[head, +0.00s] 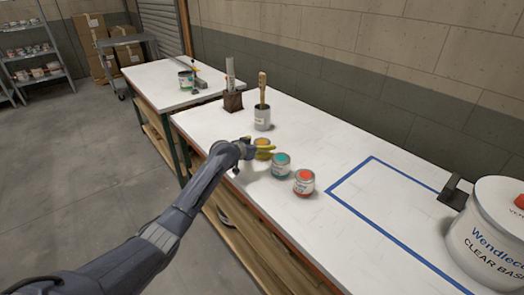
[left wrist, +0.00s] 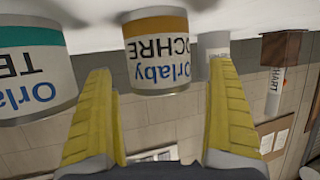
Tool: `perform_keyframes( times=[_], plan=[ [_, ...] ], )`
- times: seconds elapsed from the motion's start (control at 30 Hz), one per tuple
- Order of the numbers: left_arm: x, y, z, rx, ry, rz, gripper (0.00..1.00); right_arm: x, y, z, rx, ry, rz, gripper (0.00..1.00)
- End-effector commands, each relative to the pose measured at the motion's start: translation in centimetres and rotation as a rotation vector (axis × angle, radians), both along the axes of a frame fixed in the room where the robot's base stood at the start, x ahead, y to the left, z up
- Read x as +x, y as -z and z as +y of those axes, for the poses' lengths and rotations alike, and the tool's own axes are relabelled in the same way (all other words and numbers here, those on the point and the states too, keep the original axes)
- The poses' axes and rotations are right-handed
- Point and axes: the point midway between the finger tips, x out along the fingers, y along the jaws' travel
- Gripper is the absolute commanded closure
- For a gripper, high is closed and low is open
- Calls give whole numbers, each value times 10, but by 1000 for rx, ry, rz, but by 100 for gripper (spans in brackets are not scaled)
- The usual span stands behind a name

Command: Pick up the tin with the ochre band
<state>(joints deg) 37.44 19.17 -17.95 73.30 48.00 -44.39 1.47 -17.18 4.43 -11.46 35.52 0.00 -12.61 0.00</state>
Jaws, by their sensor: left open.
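The tin with the ochre band (left wrist: 156,55) shows upside down in the left wrist view, with "Orlaby OCHRE" on its label. In the head view the ochre tin (head: 262,142) stands on the white bench, partly hidden behind my left gripper (head: 262,152). My left gripper also shows in the left wrist view (left wrist: 162,115), open, with its yellow fingers apart. The ochre tin is ahead of and between the fingers, and I see no contact. A teal-banded tin (head: 281,166) stands beside it and shows in the left wrist view (left wrist: 35,65). My right gripper is not in view.
A red-orange tin (head: 304,182) stands right of the teal one. A pot with a brush (head: 262,117) and a dark block holder (head: 232,100) stand behind. A blue outline (head: 372,158) marks clear bench. A large white tub (head: 487,240) is at the right.

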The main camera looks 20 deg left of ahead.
Motion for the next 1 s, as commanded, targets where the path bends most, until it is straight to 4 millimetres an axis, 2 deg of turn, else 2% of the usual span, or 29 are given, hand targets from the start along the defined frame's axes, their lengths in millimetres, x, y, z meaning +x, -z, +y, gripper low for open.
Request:
perform_keyframes(
  times=[0.2, 0.53, 1.0],
  plan=[
    [12, 5, -4, 0, 0, 0, 10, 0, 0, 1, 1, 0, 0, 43],
    [13, 6, -4, 0, 0, 0, 11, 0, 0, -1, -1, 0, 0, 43],
    [13, 6, -4, 0, 0, 0, 65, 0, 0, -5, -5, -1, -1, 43]
  ],
)
